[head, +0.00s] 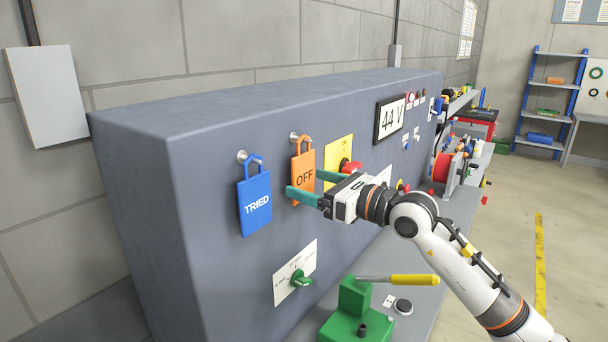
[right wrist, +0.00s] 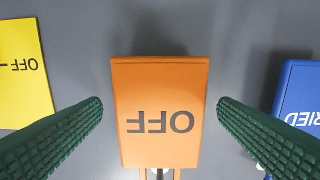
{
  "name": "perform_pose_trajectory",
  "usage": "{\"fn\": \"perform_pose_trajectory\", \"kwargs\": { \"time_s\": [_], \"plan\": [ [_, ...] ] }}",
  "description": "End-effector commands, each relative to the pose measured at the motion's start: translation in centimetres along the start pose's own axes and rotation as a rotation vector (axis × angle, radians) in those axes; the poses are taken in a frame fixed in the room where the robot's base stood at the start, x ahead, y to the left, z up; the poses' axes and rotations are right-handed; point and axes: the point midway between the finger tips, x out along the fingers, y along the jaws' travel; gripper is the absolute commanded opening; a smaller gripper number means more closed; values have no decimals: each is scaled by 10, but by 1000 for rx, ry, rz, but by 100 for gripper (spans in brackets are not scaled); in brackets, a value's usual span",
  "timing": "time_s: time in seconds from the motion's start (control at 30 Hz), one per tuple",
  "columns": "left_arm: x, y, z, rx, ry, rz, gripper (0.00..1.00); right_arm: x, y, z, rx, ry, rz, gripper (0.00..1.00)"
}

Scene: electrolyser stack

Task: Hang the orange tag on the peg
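The orange tag (head: 303,169), marked OFF, hangs by its loop at a silver peg (head: 293,136) on the front of the grey cabinet. It looks upright. My right gripper (head: 304,184) is open in front of it, with one teal finger on each side. In the right wrist view the orange tag (right wrist: 160,90) appears upside down between the two fingers, with a gap on both sides. The loop and peg are mostly cut off at the bottom edge there. My left gripper does not show.
A blue TRIED tag (head: 255,203) hangs on the peg to the left. A yellow plate (head: 338,151) with a red knob (head: 352,167) is close on the right. Below are a green switch (head: 301,279) and a green block (head: 352,305) with a yellow-handled lever (head: 412,280).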

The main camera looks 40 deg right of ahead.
Motion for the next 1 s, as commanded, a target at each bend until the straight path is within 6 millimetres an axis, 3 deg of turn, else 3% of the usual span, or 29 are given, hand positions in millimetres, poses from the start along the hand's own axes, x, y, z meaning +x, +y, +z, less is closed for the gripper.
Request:
{"fn": "perform_pose_trajectory", "kwargs": {
  "time_s": [0.03, 0.2, 0.23, 1.0],
  "plan": [
    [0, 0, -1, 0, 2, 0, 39, 0, 0, 0, 0, 0, 0, 74],
    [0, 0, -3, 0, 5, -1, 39, 0, 0, 0, 0, 0, 0, 46],
    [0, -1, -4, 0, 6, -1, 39, 0, 0, 0, 0, 0, 0, 45],
    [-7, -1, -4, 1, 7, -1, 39, 0, 0, -13, 1, 0, 0, 44]
  ]
}}
